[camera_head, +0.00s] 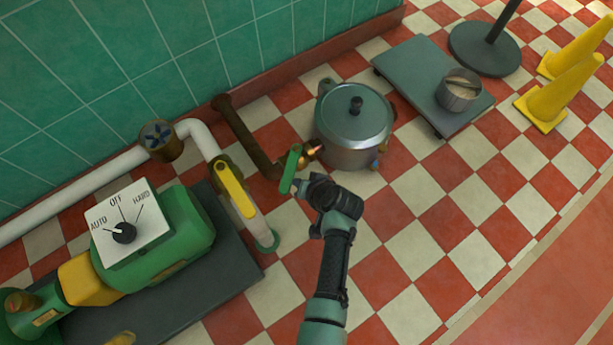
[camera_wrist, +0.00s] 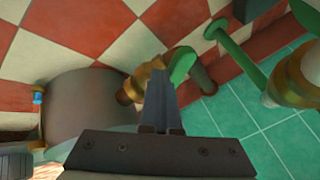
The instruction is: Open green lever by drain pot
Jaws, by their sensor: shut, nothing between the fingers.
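The green lever (camera_head: 291,169) stands at the brass fitting on the left side of the grey lidded drain pot (camera_head: 354,125). In the wrist view the green lever (camera_wrist: 183,64) lies just beyond my fingertips, and the pot (camera_wrist: 85,112) is on the left. My gripper (camera_head: 300,187) is beside the lower end of the lever. Its fingers (camera_wrist: 160,80) are shut with nothing between them. I cannot tell whether they touch the lever. The brass fitting (camera_wrist: 137,86) is partly hidden behind the fingers.
A brown pipe (camera_head: 245,138) runs from the wall to the fitting. A white pipe with a yellow lever (camera_head: 235,190) and a green pump with a dial box (camera_head: 131,222) stand left. A platform with a small pot (camera_head: 459,91) is at right. Checkered floor in front is clear.

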